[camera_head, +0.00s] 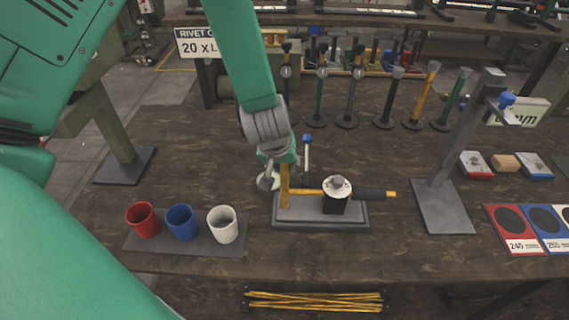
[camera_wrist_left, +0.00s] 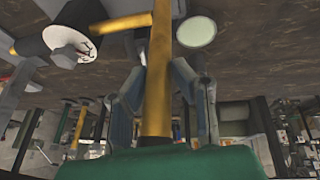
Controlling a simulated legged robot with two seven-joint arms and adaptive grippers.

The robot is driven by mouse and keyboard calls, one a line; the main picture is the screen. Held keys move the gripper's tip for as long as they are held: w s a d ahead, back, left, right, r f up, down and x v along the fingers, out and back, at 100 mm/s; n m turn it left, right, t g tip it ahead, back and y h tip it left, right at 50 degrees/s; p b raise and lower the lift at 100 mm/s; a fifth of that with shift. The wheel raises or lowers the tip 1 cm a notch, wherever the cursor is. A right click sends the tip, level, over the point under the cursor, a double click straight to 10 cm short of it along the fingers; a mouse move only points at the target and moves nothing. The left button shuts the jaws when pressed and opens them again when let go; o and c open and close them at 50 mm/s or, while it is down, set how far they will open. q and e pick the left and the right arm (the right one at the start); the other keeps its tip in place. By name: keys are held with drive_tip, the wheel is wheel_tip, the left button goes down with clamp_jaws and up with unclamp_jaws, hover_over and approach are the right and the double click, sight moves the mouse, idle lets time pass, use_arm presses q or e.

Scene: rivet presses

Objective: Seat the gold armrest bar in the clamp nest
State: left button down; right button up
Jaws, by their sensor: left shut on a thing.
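The clamp nest (camera_head: 290,214) is a grey base with a black block and a white round cap (camera_head: 337,187) over the bar. My left gripper (camera_head: 284,168) is shut on the upright leg at the nest's left end. In the left wrist view, my left gripper's fingers (camera_wrist_left: 160,90) flank the gold leg (camera_wrist_left: 159,75). The bar's contact inside the block is hidden. My right gripper is out of view.
Red (camera_head: 143,220), blue (camera_head: 182,222) and white (camera_head: 222,225) cups stand on a mat to the left. A grey stand (camera_head: 443,205) rises to the right. Several upright tools (camera_head: 351,100) line the back. Gold rods (camera_head: 315,301) lie below the front edge.

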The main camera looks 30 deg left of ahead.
use_arm(q)
drive_tip(key=shift+f, duration=0.35)
drive_tip(key=c, duration=1.3)
unclamp_jaws()
drive_tip(key=shift+r, duration=0.1)
drive_tip(key=shift+o, duration=0.2)
drive_tip(key=v, duration=1.2)
